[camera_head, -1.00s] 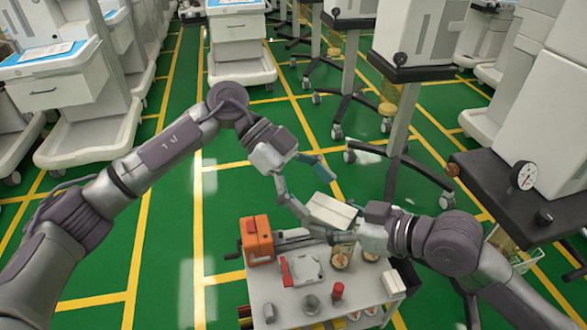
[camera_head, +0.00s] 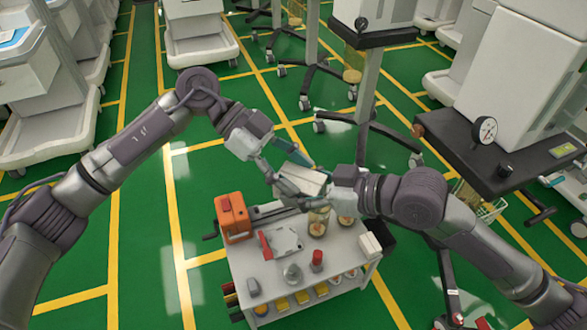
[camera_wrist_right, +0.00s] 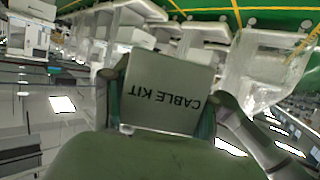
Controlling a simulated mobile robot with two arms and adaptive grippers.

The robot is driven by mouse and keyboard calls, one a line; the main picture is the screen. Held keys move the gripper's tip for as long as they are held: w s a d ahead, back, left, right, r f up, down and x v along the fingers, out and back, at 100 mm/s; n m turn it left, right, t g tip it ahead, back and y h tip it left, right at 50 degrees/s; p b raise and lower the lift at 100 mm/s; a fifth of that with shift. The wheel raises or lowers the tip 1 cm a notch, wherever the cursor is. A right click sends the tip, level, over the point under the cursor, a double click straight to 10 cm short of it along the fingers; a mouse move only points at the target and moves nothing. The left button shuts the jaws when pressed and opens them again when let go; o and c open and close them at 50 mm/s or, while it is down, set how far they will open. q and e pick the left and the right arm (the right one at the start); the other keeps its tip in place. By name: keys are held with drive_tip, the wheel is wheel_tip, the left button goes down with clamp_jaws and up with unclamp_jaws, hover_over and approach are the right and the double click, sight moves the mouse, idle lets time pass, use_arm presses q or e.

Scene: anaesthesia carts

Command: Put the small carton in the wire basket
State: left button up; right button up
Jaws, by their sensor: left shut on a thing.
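The small carton (camera_head: 300,178), a white box, is held in the air above the cart, between my two grippers. In the right wrist view the carton (camera_wrist_right: 165,92) shows upside-down "CABLE KIT" lettering. My left gripper (camera_head: 287,163) is shut on it from the left and far side. My right gripper (camera_head: 322,184) holds it from the right; in its wrist view the two fingers lie along the carton's opposite sides. The wire basket (camera_head: 480,203) is at the right, low beside the dark-topped stand, partly hidden by it.
The cart top (camera_head: 275,268) below carries an orange device (camera_head: 233,217), jars, a red-capped item (camera_head: 317,260) and another white box (camera_head: 370,246). A dark-topped stand (camera_head: 495,165) with a gauge is at the right. Green floor is open on the left.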

drive_tip(key=o, duration=0.5)
drive_tip(key=shift+s+a, duration=0.1)
drive_tip(key=shift+s, duration=0.05)
drive_tip(key=shift+o, duration=0.2)
